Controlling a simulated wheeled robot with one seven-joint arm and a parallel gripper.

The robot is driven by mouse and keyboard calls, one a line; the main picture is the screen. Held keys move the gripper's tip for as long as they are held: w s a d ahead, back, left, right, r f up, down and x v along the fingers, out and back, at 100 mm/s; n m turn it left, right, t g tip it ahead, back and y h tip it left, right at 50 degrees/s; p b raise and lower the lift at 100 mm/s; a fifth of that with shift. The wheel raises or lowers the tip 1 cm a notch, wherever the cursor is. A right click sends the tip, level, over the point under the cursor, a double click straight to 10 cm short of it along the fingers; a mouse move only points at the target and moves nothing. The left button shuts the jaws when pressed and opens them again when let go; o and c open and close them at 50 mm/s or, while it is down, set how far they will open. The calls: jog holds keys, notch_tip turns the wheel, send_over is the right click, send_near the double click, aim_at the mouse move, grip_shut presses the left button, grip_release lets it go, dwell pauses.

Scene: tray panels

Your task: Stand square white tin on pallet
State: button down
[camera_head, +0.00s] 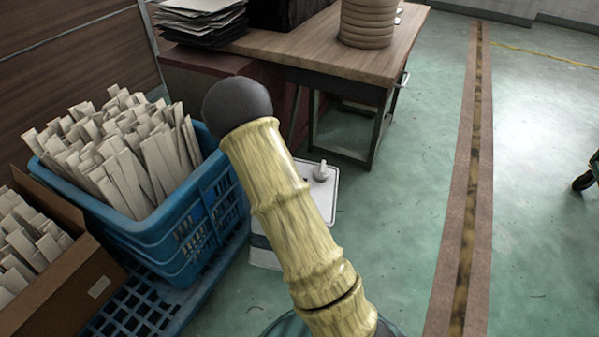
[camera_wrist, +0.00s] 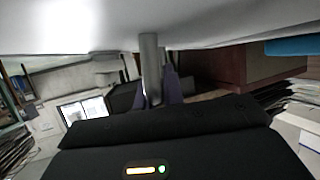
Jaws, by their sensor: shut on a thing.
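The square white tin (camera_head: 330,203) shows partly behind my arm in the head view, with a small pale cap on its top and a blue band low on its side. Its pale surface fills the top of the wrist view (camera_wrist: 90,25). My gripper (camera_wrist: 160,92) is shut on the tin; a grey post stands between its dark fingers and the white surface. My arm hides the gripper in the head view. The blue pallet (camera_head: 143,308) lies on the floor at lower left, close to the tin. I cannot tell whether the tin touches the pallet or floor.
A blue crate (camera_head: 165,235) full of pale strips stands on the pallet. A brown box (camera_head: 85,290) of strips is at far left. A wooden table (camera_head: 315,45) stands behind.

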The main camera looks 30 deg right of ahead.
jog(key=a+r+n+y+p, duration=0.1)
jog(key=a+n+t+y+p, duration=0.1)
jog(key=a, duration=0.1)
jog(key=a+r+n+y+p, duration=0.1)
jog(key=shift+a+r+t, duration=0.2)
jog(key=shift+r+t, duration=0.1)
jog(key=shift+s+a, duration=0.1)
jog(key=shift+a, duration=0.2)
jog(key=shift+d, duration=0.1)
